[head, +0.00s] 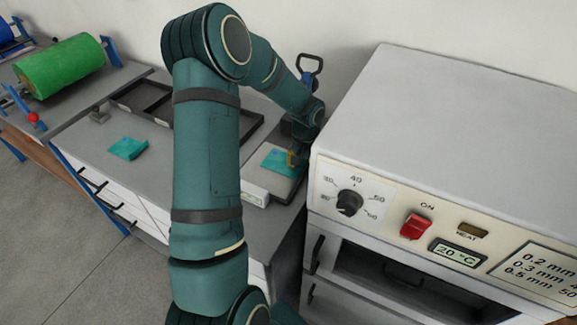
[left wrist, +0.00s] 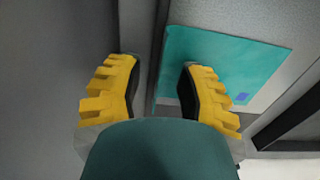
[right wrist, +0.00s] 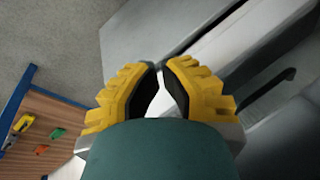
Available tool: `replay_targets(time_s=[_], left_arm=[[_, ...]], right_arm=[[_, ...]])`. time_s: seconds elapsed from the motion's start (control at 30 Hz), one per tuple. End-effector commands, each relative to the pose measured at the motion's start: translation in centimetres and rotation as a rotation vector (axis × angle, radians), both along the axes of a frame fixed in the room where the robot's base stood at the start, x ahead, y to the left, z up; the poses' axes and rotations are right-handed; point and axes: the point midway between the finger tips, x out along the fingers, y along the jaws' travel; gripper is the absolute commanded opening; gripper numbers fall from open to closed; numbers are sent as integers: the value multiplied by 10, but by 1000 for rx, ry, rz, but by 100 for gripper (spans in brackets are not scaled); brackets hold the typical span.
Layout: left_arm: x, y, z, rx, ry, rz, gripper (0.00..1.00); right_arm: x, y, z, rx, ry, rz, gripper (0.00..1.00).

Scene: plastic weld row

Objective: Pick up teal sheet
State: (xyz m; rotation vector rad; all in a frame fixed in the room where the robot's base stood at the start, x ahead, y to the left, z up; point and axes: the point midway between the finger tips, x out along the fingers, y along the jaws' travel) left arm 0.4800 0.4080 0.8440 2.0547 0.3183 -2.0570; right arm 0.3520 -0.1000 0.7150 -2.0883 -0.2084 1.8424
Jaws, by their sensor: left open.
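One teal sheet (head: 280,162) lies on a light flat plate of a bench device, beside the grey oven in the head view. The left wrist view shows a flat teal sheet (left wrist: 225,60) with a small blue mark near one corner. My left gripper (head: 293,157) is at this sheet. Its fingers (left wrist: 160,82) are open, one beside the sheet's edge and the other over the sheet, with nothing held; contact cannot be told. Another teal sheet (head: 128,148) lies on the bench further left. My right gripper (right wrist: 161,80) looks shut and empty, away from the sheets.
The grey oven (head: 450,120) with dial and red switch stands right of the left gripper. A dark frame (head: 150,97) lies on the bench behind my left arm. A green roll (head: 60,68) is at the far left. The right wrist view shows a brown board (right wrist: 45,125) with small tools.

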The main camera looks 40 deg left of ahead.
Motion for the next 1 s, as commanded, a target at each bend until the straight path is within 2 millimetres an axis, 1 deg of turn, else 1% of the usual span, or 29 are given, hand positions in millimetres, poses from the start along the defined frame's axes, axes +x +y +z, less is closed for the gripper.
replay_targets(time_s=[0.2,0.23,0.27,0.3,0.33,0.77,0.87,1.0], left_arm=[[0,0,-1,0,-1,0,37],[0,0,-1,0,-1,0,33],[0,0,-1,0,-1,0,23],[0,0,-1,0,-1,0,9],[0,0,-1,0,-1,0,0],[0,0,1,0,-1,1,0],[1,0,10,1,-3,1,0],[1,1,35,2,-4,1,0]], right_arm=[[0,0,0,0,-1,0,0],[0,0,0,0,-1,0,0],[0,0,0,0,-1,0,0],[0,0,0,0,-1,0,0],[0,0,0,0,-1,0,0],[0,0,1,0,0,0,0],[0,0,3,0,1,0,0],[-1,0,11,1,4,0,0]])
